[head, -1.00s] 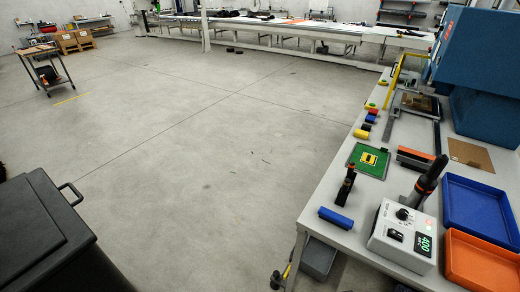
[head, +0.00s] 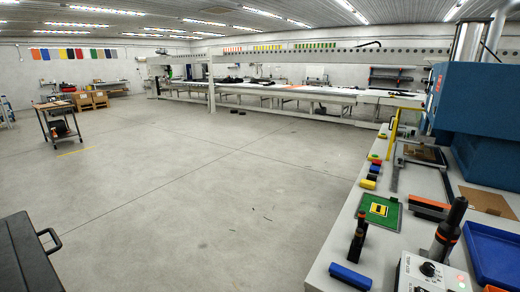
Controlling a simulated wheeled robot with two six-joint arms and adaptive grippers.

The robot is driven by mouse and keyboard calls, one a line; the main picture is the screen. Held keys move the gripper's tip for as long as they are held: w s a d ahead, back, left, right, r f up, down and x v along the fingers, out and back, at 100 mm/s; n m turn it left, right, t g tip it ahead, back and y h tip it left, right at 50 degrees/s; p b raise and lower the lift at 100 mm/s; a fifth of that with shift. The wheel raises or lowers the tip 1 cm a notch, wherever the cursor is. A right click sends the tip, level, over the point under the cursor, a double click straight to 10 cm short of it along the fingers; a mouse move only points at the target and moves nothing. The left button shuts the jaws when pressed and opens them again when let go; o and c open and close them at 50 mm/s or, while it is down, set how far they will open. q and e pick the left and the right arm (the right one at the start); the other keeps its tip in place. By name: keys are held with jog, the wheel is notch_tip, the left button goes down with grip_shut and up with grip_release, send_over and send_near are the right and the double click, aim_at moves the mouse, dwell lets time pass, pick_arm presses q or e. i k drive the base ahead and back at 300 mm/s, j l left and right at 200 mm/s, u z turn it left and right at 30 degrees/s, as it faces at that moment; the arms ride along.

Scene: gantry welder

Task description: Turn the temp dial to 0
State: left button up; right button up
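A white control box (head: 408,271) stands on the grey workbench at the lower right of the head view, cut off by the bottom edge. A round black dial knob (head: 428,269) sits on its top face. Its pointer and markings are too small to read. The box's number display is out of frame now. A black tool handle with an orange band (head: 450,229) stands upright behind the box. Neither of my grippers is in view.
The workbench (head: 400,245) also bears a green mat (head: 380,222), a blue block (head: 350,276), a black upright tool (head: 358,236) and a blue tray (head: 492,250). A dark cabinet (head: 25,262) stands at lower left. Open concrete floor (head: 210,180) lies between.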

aim_at(428, 269)
jog(key=z, duration=1.5)
